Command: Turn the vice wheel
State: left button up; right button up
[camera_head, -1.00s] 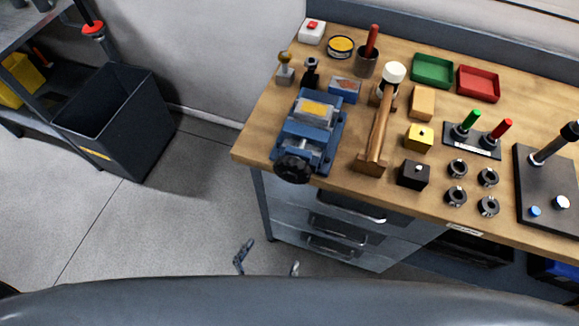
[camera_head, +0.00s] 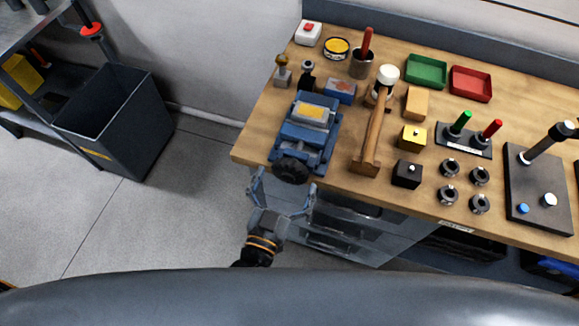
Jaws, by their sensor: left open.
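The blue vice (camera_head: 308,131) stands at the left front of the wooden workbench (camera_head: 340,182). Its black round wheel (camera_head: 290,171) sits at the vice's front, at the bench's front edge. My left gripper (camera_head: 283,186) is open, its two fingers spread and pointing toward the wheel. The fingertips show on either side just below the wheel, and nothing is between them. Whether they touch the wheel cannot be told. My right gripper is not in view.
A mallet (camera_head: 371,141) lies right of the vice. A black block (camera_head: 407,173), a yellow block (camera_head: 412,137) and several dark rings (camera_head: 448,194) are farther right. Drawers (camera_head: 335,222) are below the bench top. A dark bin (camera_head: 112,118) stands on the floor at left.

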pick_arm(q)
jog(key=shift+x, duration=1.05)
jog(key=c, duration=1.1)
jog(key=shift+c, duration=0.2)
jog(key=shift+n, duration=0.3)
